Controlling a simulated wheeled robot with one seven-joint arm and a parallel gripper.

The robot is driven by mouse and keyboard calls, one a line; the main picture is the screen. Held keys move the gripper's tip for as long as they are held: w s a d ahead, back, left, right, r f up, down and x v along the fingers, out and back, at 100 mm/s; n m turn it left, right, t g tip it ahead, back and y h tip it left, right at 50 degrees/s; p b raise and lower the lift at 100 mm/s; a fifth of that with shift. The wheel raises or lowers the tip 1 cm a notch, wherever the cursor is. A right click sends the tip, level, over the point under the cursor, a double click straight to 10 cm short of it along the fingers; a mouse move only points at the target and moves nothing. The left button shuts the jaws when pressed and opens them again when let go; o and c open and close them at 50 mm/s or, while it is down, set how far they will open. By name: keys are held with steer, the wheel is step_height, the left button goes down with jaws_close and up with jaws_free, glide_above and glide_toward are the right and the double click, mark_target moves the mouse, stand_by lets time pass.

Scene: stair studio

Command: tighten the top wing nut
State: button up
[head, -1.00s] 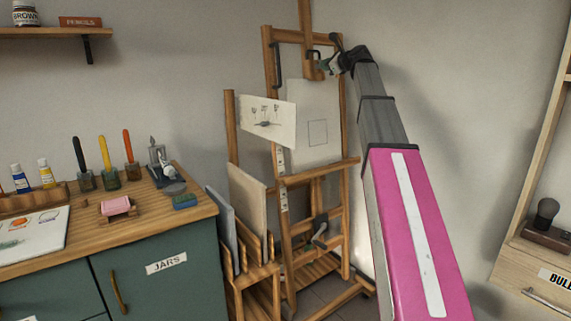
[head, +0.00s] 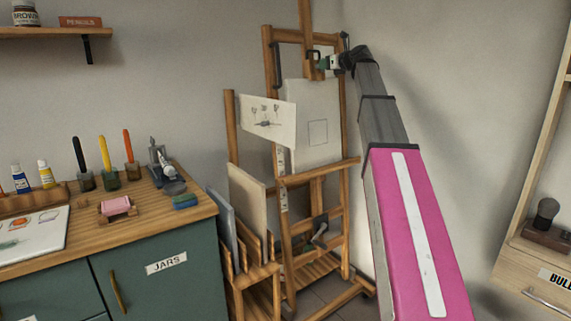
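A wooden easel (head: 269,58) stands against the wall in the corner, with a pale canvas (head: 318,112) on it. At the top of the easel a wooden clamp block (head: 309,68) sits above the canvas's upper edge, on the central mast. My gripper (head: 322,64) is at the right side of this block, at the end of my arm reaching up from the lower right. The top wing nut is too small or hidden by the gripper to make out. I cannot tell whether the fingers are shut on it.
A dark crank (head: 319,235) shows low on the easel. A sketch sheet (head: 267,123) hangs at its left. A rack of boards (head: 249,262) and a green cabinet with a wooden top (head: 190,210) stand to the left. A wooden shelf unit (head: 535,235) is at the right.

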steer(key=v, duration=0.5)
steer(key=shift+s+d, duration=0.2)
steer(key=shift+s, duration=0.1)
steer(key=s+a+f+n+g+h, duration=0.1)
steer(key=s+f+n+g+h, duration=0.2)
steer(key=f, duration=1.2)
steer(key=s+a+f+n+g, duration=0.1)
steer(key=s+f+n, duration=0.35)
steer(key=f, duration=1.05)
steer(key=s+a+f+n+g+h, duration=0.15)
steer(key=f+n, duration=0.45)
steer(key=f, duration=0.8)
steer(key=s+d+f+n+g+h, duration=0.1)
steer(key=s+f+n+g, duration=0.3)
steer(key=s+f, duration=0.9)
steer(key=s+d+f+n+g+h, duration=0.1)
steer(key=s+f+n+g+h, duration=0.2)
steer(key=s+f+n, duration=0.8)
step_height(320, 180, down, 6)
steer(key=s+h, duration=0.1)
steer(key=s, duration=0.1)
steer(key=shift+s+r+g, duration=0.25)
steer(key=shift+s+g, duration=0.05)
steer(key=shift+g, duration=0.05)
steer(key=shift+d, duration=0.15)
